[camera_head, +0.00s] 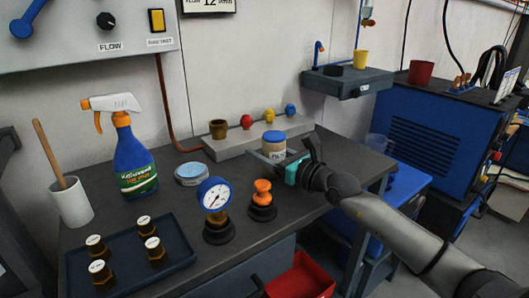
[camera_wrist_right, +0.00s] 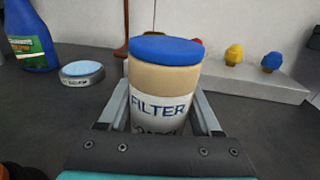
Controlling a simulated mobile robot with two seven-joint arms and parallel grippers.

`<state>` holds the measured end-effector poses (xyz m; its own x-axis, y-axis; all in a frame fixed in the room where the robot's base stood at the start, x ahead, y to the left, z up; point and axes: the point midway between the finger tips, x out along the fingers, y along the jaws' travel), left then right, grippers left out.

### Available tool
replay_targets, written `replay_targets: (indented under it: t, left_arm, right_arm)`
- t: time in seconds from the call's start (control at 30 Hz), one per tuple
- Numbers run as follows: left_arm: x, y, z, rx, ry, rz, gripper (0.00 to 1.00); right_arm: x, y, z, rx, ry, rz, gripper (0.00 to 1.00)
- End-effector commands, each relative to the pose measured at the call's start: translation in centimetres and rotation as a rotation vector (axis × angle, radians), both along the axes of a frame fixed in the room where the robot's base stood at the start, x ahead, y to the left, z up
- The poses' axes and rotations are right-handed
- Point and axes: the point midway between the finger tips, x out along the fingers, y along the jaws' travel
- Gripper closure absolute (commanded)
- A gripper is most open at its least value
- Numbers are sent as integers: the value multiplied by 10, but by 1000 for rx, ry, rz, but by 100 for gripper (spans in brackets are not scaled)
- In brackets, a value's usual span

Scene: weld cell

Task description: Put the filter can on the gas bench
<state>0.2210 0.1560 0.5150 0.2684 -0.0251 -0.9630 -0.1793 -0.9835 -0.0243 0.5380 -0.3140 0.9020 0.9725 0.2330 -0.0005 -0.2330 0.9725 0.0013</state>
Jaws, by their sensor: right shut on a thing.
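The filter can (camera_head: 273,142) is a beige cylinder with a blue lid and a white label reading FILTER. My right gripper (camera_head: 273,157) is shut on it, with one finger on each side in the right wrist view, where the can (camera_wrist_right: 163,82) stands upright. The gas bench (camera_head: 268,232) is the dark grey table below. The can is over its back right part, in front of the grey manifold block. Its bottom is hidden by the gripper, so I cannot tell whether it touches the bench. My left gripper is not in view.
The manifold block (camera_head: 226,148) carries a brown cup and coloured knobs. A spray bottle (camera_head: 134,160), a round tin (camera_head: 191,174), a pressure gauge (camera_head: 216,197), an orange-knobbed valve (camera_head: 262,200) and a tray (camera_head: 186,256) with brass fittings occupy the bench. Bare bench lies right of the valve.

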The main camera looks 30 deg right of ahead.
Motion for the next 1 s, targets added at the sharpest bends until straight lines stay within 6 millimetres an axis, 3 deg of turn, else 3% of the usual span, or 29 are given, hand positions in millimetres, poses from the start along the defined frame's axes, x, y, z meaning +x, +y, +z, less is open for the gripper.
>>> replay_targets:
  t: [0.23, 0.27, 0.5, 0.9, 1.0]
  left_arm:
    - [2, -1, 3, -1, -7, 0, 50]
    - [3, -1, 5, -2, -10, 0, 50]
    - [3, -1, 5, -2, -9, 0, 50]
    - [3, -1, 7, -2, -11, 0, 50]
    - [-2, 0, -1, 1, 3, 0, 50]
  right_arm:
    - [0, 0, -3, 0, -1, -1, 93]
    - [0, 0, -4, 0, 0, 0, 33]
    - [0, 0, -3, 0, 0, 0, 6]
    - [0, 0, 1, -1, 0, 0, 4]
    - [-7, -2, 0, -1, 3, -1, 4]
